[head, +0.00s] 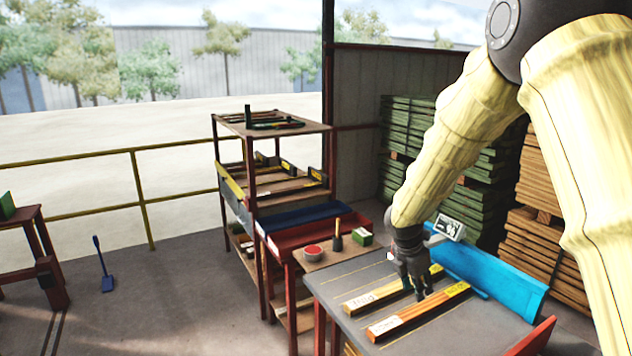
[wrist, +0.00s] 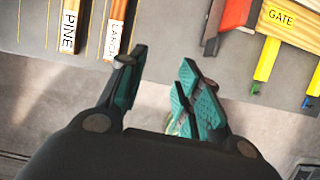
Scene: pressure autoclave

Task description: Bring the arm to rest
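My gripper (head: 420,294) is at the end of my yellow-sleeved arm, over the grey table (head: 335,283) in the head view. In the wrist view my gripper (wrist: 160,68) has its two teal-padded fingers spread apart, with nothing between them. Two labelled wooden strips, the "PINE" strip (wrist: 70,25) and the "LARCH" strip (wrist: 115,28), lie on the table beyond the fingertips. In the head view, the strips (head: 362,302) (head: 400,324) are beneath and beside my gripper. Whether it touches them cannot be told.
A blue panel (head: 490,280) and a small sign (head: 450,228) stand at the table's far right. A "GATE" piece (wrist: 285,20) lies right in the wrist view. A shelf rack (head: 250,165) and stacked boards (head: 490,160) stand behind. Open floor (head: 180,300) is at left.

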